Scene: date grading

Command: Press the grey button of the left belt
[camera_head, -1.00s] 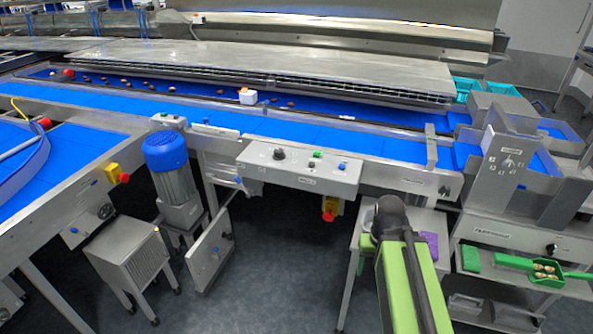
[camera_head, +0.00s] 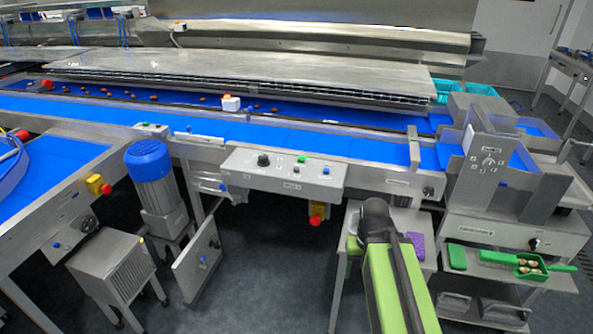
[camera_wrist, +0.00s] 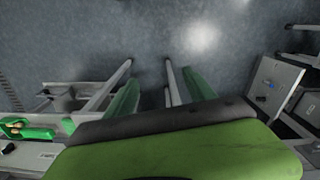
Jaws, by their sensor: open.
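The long blue belt (camera_head: 240,132) runs across the head view. A grey control panel (camera_head: 240,176) on its front side carries a black knob (camera_head: 263,160), a green button (camera_head: 301,158), a blue button (camera_head: 326,171) and a small dark button (camera_head: 296,170). A second blue belt (camera_head: 50,178) lies at the left, with a plate bearing a knob and blue button (camera_head: 56,245). I cannot make out which button is the grey one. My gripper (camera_wrist: 160,76) is open and empty in the wrist view, above the floor; the head view does not show its fingers.
Red stop buttons on yellow boxes stick out at the left belt (camera_head: 98,185) and below the panel (camera_head: 317,213). A blue-topped motor (camera_head: 147,160) and a grey cabinet (camera_head: 110,272) stand between the belts. A small table (camera_head: 424,222) is beside my arm. Floor (camera_head: 265,270) is open below the panel.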

